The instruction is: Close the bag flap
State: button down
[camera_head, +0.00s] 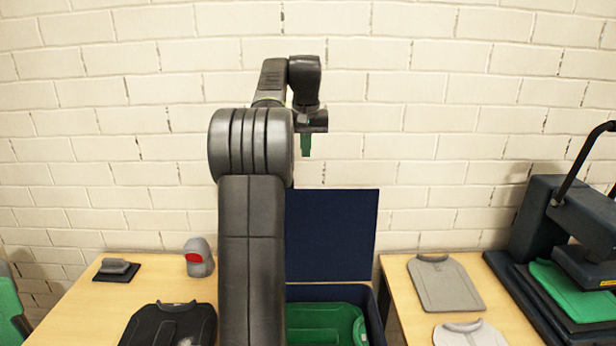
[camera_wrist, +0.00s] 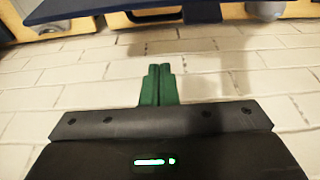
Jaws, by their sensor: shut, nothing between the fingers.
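The bag is a dark blue box-like container (camera_head: 375,318) between the two tables. Its flap (camera_head: 331,235) is a flat navy panel standing upright at the back, so the bag is open. A green folded garment (camera_head: 322,322) lies inside. My arm hides the bag's left side. My gripper (camera_head: 306,154) has green fingers, pressed together and empty, pointing down above the flap's top edge and apart from it. The fingers also show in the wrist view (camera_wrist: 158,72), with a blue edge of the flap (camera_wrist: 100,8) at the top.
A right table (camera_head: 405,300) holds grey garments (camera_head: 445,283) and a heat press (camera_head: 540,220). A brick wall stands behind.

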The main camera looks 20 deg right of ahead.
notch_tip(320, 180, down, 9)
jog(key=s+p, duration=0.1)
jog(key=s, duration=0.1)
jog(key=shift+a+p, duration=0.35)
jog(key=shift+s+f, duration=0.1)
dwell(0.4)
